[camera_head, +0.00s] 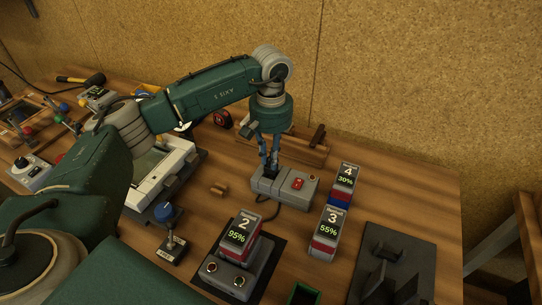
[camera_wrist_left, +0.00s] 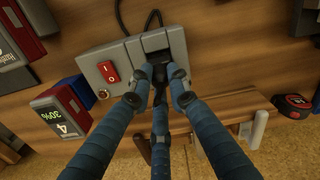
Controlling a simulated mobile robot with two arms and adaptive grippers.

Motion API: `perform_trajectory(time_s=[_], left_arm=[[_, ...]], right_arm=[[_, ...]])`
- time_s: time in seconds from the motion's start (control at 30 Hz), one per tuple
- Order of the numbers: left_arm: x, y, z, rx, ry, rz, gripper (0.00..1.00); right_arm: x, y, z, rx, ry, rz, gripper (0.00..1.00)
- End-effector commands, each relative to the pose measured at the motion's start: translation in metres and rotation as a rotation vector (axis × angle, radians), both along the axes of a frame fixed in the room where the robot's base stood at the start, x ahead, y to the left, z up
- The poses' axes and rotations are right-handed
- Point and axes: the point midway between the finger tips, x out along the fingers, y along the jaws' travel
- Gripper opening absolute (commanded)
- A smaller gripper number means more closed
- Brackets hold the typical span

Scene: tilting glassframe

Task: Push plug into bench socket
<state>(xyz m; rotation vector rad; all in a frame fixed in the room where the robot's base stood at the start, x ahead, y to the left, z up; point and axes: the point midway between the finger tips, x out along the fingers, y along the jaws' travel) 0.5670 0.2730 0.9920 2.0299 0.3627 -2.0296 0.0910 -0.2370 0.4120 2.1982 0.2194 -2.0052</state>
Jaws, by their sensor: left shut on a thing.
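The bench socket is a grey box (camera_head: 297,190) with a red rocker switch, on the wooden bench in the middle of the head view; it also shows in the wrist view (camera_wrist_left: 92,70). Its dark socket face (camera_wrist_left: 154,41) lies at one end. My left gripper (camera_head: 269,168) points down over that end. In the wrist view its blue fingers (camera_wrist_left: 157,88) are shut on a black plug (camera_wrist_left: 158,70). The plug is close to the dark socket face; I cannot tell how far in it sits. Fingers hide part of it. My right gripper is in neither view.
Battery packs marked 4 (camera_head: 347,176), 3 (camera_head: 326,232) and 2 (camera_head: 240,235) stand right and in front. A wooden rack (camera_head: 300,148) is behind the socket. A white framed device (camera_head: 165,172) lies left.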

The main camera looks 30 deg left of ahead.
Motion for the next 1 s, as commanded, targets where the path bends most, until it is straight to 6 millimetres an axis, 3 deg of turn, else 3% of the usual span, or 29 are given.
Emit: perform_trajectory(time_s=[0.97,1.0], left_arm=[[0.0,0.0,-0.026,0.0,-0.001,0.001,0.0],[0.0,0.0,-0.025,0.0,-0.001,0.001,0.21]], right_arm=[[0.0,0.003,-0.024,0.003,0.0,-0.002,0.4],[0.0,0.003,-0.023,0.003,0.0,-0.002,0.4]])
